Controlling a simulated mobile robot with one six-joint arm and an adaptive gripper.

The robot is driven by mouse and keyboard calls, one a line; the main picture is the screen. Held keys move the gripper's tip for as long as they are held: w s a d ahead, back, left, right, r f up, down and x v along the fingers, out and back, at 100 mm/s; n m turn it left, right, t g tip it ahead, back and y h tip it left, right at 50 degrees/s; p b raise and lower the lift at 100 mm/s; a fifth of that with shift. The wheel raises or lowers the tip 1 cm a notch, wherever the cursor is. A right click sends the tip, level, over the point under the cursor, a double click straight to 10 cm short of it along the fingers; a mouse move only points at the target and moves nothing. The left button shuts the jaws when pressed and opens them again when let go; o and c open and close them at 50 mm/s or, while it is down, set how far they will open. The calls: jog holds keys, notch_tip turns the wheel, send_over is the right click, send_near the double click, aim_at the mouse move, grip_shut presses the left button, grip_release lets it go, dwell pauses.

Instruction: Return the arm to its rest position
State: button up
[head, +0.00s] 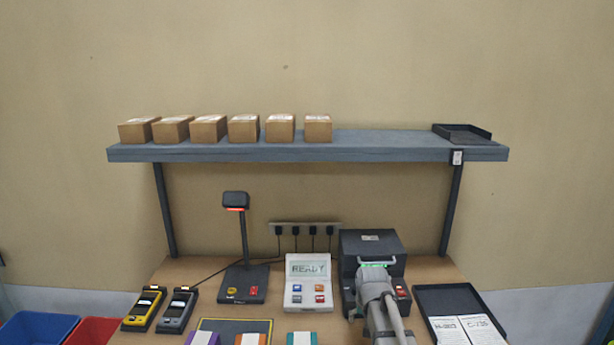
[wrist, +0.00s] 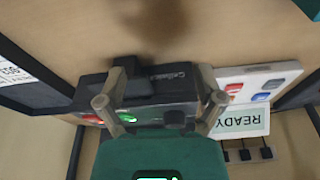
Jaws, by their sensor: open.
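My gripper (wrist: 161,72) is open in the wrist view, its two fingers spread wide with nothing held between them. Behind the fingers is a black label printer (wrist: 170,92) with small green and red buttons. In the head view my arm reaches up from the bottom edge, and its end is in front of the black printer (head: 385,242), hiding part of its front. The fingertips cannot be made out there. I cannot tell how far the gripper is from the printer.
A white READY panel (head: 308,292) stands left of the arm and a black tray with paper sheets (head: 440,297) right of it. A scanner on a stand (head: 236,200) is further left. Several cartons (head: 243,128) sit on the grey shelf (head: 370,150) above, beside an empty tray (head: 462,134).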

jog(key=s+g, duration=0.1)
jog(key=s, duration=0.4)
jog(key=s+n, duration=0.1)
jog(key=s, duration=0.5)
jog(key=s+g, duration=0.1)
jog(key=s, duration=0.4)
jog(key=shift+s+f+g, duration=0.2)
jog(key=shift+g, duration=0.1)
jog(key=shift+d, duration=0.1)
